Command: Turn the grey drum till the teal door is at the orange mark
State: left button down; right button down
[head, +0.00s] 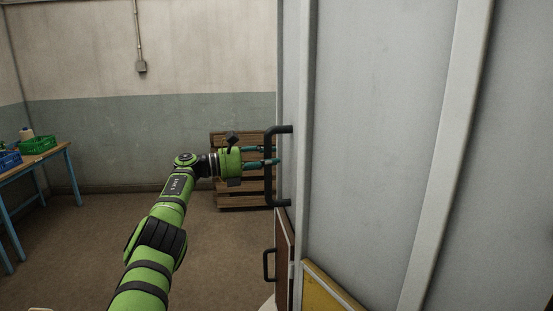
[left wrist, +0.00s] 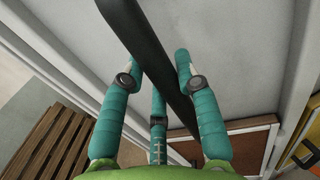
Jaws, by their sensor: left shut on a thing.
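The tall grey drum (head: 385,150) fills the right half of the head view, with raised light ribs down its side. A black bar handle (head: 268,185) stands out from its left edge. My left gripper (head: 277,161) reaches it from the left, its teal fingers at the bar's middle. In the left wrist view the handle (left wrist: 133,28) runs slantwise between the fingers, which are shut on it. No teal door and no orange mark show in either view. My right gripper is not in view.
Low on the drum are a brown panel (head: 284,245) with a black handle (head: 267,265) and a yellow panel (head: 328,290). Wooden pallets (head: 230,198) lean at the back wall. A blue-legged table (head: 45,158) with crates stands far left. The floor between is clear.

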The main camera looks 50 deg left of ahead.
pick_arm(q)
jog(key=shift+d+f+g+h, duration=0.15)
jog(key=shift+d+f+g, duration=0.15)
jog(key=shift+f, duration=0.2)
jog(key=shift+d+f+g+h, duration=0.15)
jog(key=shift+d+f+g, duration=0.1)
jog(key=shift+f, duration=0.25)
jog(key=shift+s+d, duration=0.2)
jog(key=shift+d, duration=0.2)
jog(key=c, duration=0.9)
grip_release()
jog(key=shift+s+d+r, duration=0.15)
jog(key=shift+s+d, duration=0.05)
jog(key=shift+s+d+r+m, duration=0.3)
jog(key=shift+s+d+r, duration=0.2)
jog(key=shift+d+r, duration=0.1)
jog(key=shift+r, duration=0.05)
jog(key=shift+w, duration=0.15)
jog(key=shift+a, duration=0.3)
send_near(271, 165)
jog(key=s, duration=0.3)
jog(key=shift+d+r, duration=0.4)
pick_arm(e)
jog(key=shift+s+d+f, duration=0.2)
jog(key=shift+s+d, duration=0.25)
